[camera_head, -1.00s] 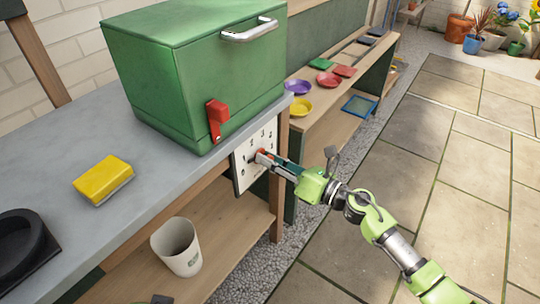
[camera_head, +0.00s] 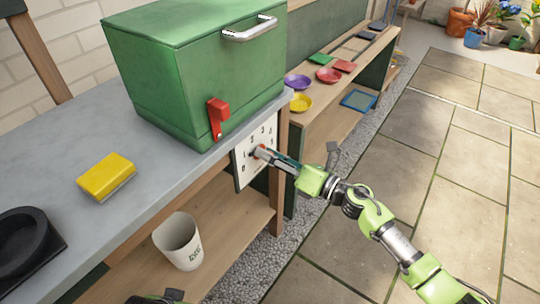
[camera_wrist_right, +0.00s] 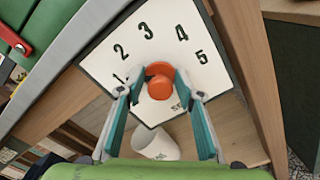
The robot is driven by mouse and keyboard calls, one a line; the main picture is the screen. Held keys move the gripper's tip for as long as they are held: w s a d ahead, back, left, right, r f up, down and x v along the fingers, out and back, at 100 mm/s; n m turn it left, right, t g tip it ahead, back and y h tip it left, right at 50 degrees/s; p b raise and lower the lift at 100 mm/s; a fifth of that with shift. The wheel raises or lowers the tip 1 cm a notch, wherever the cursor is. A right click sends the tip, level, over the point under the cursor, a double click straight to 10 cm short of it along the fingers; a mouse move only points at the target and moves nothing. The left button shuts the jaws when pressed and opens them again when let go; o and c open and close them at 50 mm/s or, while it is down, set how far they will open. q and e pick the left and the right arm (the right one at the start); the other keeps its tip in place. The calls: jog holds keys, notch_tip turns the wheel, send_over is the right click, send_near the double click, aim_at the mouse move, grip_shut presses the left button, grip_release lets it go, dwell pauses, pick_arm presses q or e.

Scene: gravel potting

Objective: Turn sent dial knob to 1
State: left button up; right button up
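The dial knob (camera_wrist_right: 160,80) is orange and sits on a white dial plate (camera_wrist_right: 98,68) numbered 1 to 5, with lettering below that is partly covered. In the head view the dial plate (camera_head: 243,178) is on the table's front edge under the green box. My right gripper (camera_head: 260,152) reaches the knob from the right. In the right wrist view its fingertips (camera_wrist_right: 160,73) lie close on both sides of the knob, closed around it. Which number the knob points to is unclear. Only a small part of my left gripper (camera_head: 165,297) shows at the bottom edge; its fingers are not clear.
A green box (camera_head: 190,80) with a red latch (camera_head: 218,117) stands above the dial. A yellow sponge-like block (camera_head: 105,177) and black tray (camera_head: 25,245) lie on the grey tabletop (camera_head: 130,215). A white cup (camera_head: 178,242) stands on the shelf below. Paving at right is clear.

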jog(key=shift+a, duration=0.1)
jog(key=shift+s+d, duration=0.1)
jog(key=shift+d, duration=0.1)
jog(key=v, duration=1.1)
jog(key=shift+s+d, duration=0.2)
jog(key=shift+d, duration=0.05)
